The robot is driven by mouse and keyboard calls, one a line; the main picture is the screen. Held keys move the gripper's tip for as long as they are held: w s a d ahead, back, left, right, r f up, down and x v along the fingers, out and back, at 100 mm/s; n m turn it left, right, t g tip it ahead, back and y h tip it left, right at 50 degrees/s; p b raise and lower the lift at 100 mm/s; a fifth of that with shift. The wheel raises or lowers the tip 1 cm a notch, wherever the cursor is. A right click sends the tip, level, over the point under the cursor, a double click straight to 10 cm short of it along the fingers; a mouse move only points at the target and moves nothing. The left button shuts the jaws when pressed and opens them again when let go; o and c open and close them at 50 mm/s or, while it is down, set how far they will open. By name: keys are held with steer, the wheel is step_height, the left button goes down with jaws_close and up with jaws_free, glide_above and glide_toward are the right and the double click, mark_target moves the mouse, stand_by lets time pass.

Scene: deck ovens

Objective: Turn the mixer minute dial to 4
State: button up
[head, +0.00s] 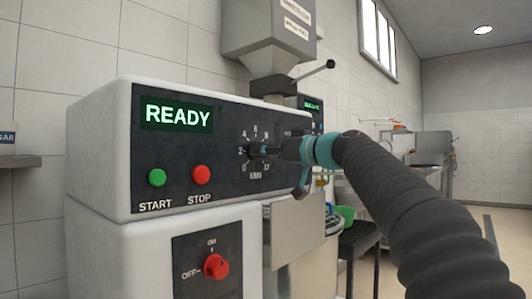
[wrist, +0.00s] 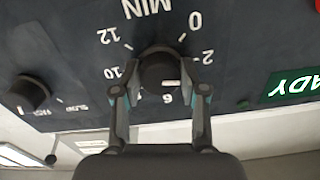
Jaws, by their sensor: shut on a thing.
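The mixer minute dial (head: 254,151) is a dark round knob on the black panel, ringed by white numbers, with "MIN" below it. In the wrist view the dial (wrist: 160,72) appears upside down, with 0, 2, 6, 10 and 12 readable around it. My gripper (wrist: 160,86) is shut on the dial, one finger on each side of it. The 4 shows at upper left of the dial in the head view. I cannot tell which number the dial points to.
A display (head: 177,115) reads READY. A green START button (head: 156,177) and red STOP button (head: 201,175) sit left of the dial. A red on-off switch (head: 215,266) is below. Another dark knob (wrist: 28,93), marked SLOW and FAST, is beside the dial.

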steer(key=shift+m+p, duration=0.55)
steer(key=shift+m, duration=2.95)
steer(key=o, duration=1.1)
steer(key=shift+o, duration=0.2)
steer(key=shift+s, duration=0.1)
steer(key=v, duration=1.2)
